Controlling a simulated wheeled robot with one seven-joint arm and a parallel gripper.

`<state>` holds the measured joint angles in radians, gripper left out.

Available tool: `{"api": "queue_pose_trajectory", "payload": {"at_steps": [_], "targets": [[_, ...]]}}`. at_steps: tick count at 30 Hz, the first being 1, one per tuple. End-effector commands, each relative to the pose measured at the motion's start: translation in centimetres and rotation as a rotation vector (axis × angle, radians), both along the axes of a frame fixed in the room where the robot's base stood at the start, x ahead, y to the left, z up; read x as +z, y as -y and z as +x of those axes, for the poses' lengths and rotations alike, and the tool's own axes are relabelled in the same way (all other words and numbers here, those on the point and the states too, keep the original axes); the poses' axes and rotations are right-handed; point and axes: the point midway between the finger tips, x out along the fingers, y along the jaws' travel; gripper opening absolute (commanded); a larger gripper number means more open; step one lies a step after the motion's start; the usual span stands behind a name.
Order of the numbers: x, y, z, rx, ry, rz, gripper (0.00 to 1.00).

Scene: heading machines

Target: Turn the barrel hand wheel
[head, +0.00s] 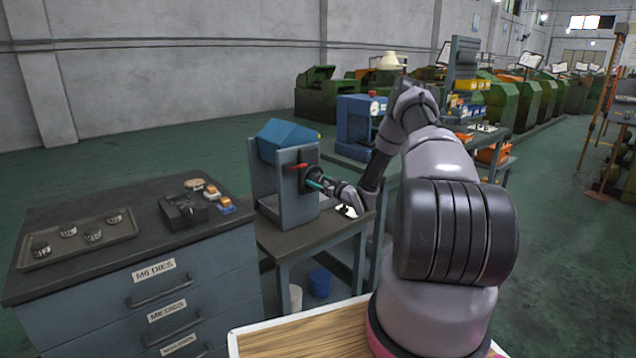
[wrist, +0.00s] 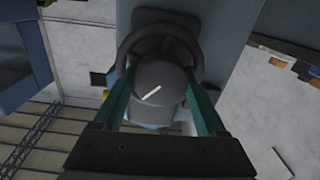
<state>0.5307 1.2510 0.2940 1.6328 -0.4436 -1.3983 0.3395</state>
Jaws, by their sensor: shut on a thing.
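The barrel hand wheel (wrist: 128,40) is a dark ring with a rounded dark hub (wrist: 160,82) that bears a white line, seen in the wrist view. The line slants up to the right. In the head view the wheel (head: 304,178) is on the side of a grey machine with a blue top (head: 287,138), near a red pointer. My gripper (wrist: 158,92) has its two green fingers on either side of the hub and is shut on it. In the head view my gripper (head: 316,184) reaches the wheel from the right. The far side of the hub is hidden.
The machine stands on a dark table (head: 300,238). At left is a drawer cabinet (head: 190,285) with a tray of dies (head: 80,240) and a black block (head: 183,212) on top. A blue bin (head: 320,283) is under the table. Green floor is open behind.

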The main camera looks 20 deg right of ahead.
Motion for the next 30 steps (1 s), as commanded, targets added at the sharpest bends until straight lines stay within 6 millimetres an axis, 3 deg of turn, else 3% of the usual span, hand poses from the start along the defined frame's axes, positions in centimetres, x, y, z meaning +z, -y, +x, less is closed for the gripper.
{"api": "queue_pose_trajectory", "payload": {"at_steps": [18, 30], "targets": [[0.00, -0.11, -0.07, 0.001, 0.180, -0.494, 0.18], [-0.08, -0.11, -0.10, 0.000, 0.240, -0.665, 0.18]]}}
